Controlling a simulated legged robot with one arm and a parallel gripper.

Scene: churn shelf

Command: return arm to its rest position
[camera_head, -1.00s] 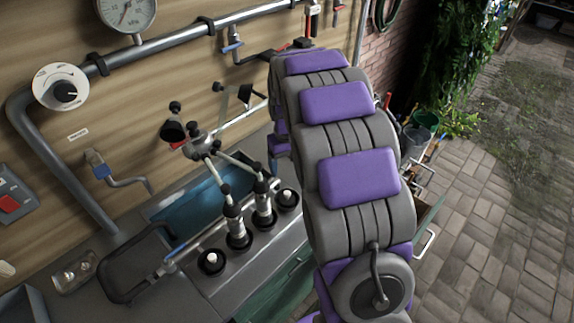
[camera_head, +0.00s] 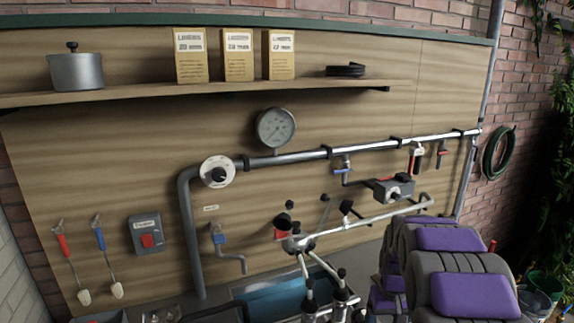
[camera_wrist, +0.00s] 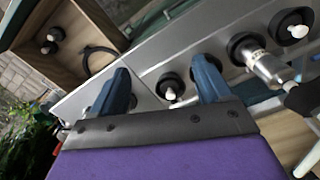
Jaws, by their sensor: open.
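My grey and purple arm (camera_head: 462,290) shows at the lower right of the head view, in front of the worktop. Its lower part runs out of the frame, and the gripper end is not visible there. In the wrist view, my gripper (camera_wrist: 162,84) shows as two blue fingers spread apart, with nothing held between them. It points towards a metal surface with black round fittings with white tips (camera_wrist: 170,87). I cannot tell how far the fingers are from that surface.
A steel pipe (camera_head: 300,156) with a gauge (camera_head: 276,128) crosses the wooden wall panel. A jointed metal fixture (camera_head: 300,243) stands over a blue basin (camera_head: 275,300) left of my arm. A shelf (camera_head: 130,94) holds a pot and boxes. An open drawer (camera_wrist: 85,45) shows at upper left.

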